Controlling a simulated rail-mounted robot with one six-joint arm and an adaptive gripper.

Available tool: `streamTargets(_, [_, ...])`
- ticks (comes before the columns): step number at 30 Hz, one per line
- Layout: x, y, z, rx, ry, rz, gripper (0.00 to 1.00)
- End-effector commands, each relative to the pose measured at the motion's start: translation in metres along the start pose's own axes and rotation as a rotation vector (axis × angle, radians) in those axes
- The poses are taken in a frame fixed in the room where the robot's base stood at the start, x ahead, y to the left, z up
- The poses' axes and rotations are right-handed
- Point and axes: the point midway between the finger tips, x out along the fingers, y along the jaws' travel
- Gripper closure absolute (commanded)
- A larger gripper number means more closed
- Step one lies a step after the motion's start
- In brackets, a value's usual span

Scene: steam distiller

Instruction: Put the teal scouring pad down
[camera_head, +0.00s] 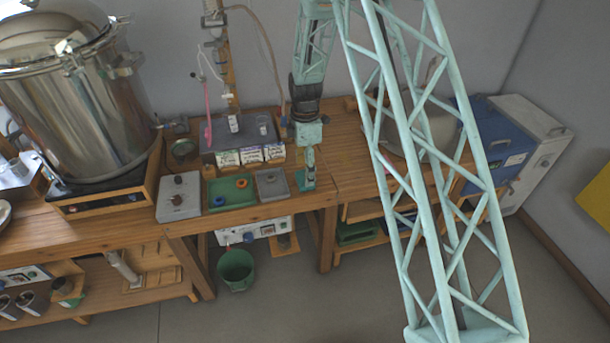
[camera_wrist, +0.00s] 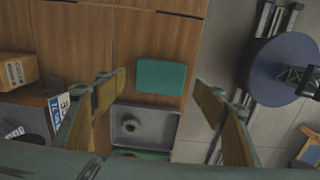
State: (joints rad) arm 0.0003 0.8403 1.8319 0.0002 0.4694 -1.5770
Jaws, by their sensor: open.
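The teal scouring pad (camera_wrist: 161,77) lies flat on the wooden bench, just beyond the grey tray (camera_wrist: 165,116) in the wrist view. In the head view the grey tray (camera_head: 271,194) is left of my gripper (camera_head: 308,168), and teal shows low at the gripper, where pad and fingers are hard to separate. In the wrist view my gripper (camera_wrist: 162,85) is open, its two fingers wide apart on either side of the pad with clear gaps. Nothing is held. The height of the fingertips above the bench is hard to tell.
A green tray (camera_head: 217,204) with small rings sits left of the grey tray. Labelled boxes (camera_head: 251,156) stand behind the trays. The bench's front edge is close to the pad. A green bucket (camera_head: 236,267) stands on the floor below.

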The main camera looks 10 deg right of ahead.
Motion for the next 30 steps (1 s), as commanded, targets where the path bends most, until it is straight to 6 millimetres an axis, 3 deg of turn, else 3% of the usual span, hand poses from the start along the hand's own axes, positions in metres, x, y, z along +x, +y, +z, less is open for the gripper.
streamTargets(15, [-0.064, 0.000, 0.000, 0.000, 0.000, 0.001, 0.36])
streamTargets(30, [-0.074, 0.000, 0.000, 0.000, 0.000, 0.000, 0.36])
